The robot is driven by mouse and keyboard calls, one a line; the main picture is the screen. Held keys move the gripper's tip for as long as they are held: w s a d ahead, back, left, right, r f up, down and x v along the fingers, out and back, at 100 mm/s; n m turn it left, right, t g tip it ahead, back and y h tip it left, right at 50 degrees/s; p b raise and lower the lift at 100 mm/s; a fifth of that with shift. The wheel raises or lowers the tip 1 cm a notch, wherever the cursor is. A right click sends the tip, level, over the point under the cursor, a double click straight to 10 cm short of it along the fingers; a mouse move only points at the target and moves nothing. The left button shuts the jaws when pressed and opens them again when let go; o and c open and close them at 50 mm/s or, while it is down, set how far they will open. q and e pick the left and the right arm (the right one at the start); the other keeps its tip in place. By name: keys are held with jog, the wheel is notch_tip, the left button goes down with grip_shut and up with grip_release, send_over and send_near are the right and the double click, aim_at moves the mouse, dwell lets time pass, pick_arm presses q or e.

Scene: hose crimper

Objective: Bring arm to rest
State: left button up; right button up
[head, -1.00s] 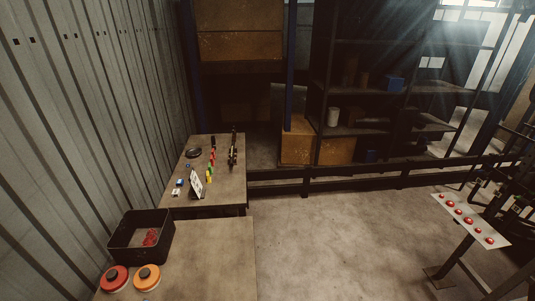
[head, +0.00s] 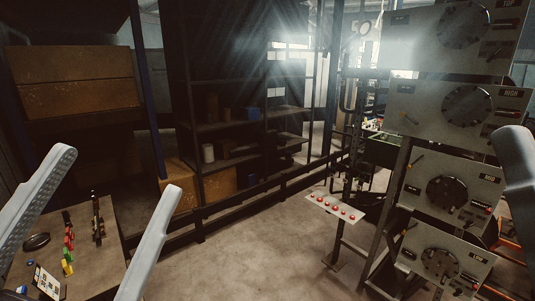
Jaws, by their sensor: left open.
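My left gripper (head: 121,172) shows at the lower left of the head view. Its two pale grey fingers stand wide apart, with nothing between them. They are in front of the work table (head: 92,215) in the picture and hide part of it. A single pale grey piece (head: 518,185) at the right edge looks like a finger of my right gripper. The rest of that gripper is out of frame, so its opening cannot be told.
Stacked grey machine panels (head: 447,180) with dark round dials stand at the right. A plate with red buttons (head: 333,206) is on a stand left of them. Small coloured parts (head: 69,243) lie on the table. Dark shelving (head: 225,130) stands behind a low rail. The middle floor is clear.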

pick_arm(q)
jog(key=a+r+n+t+y+p, duration=0.1)
jog(key=a+r+n+y+p, duration=0.1)
jog(key=r+p, duration=0.4)
jog(key=s+a+r+n+t+y+p, duration=0.1)
jog(key=a+r+n+y+p, duration=0.1)
jog(key=r+n+y+p, duration=0.2)
notch_tip(320, 180, up, 7)
jog(key=n+p, duration=0.3)
jog(key=shift+r, duration=0.1)
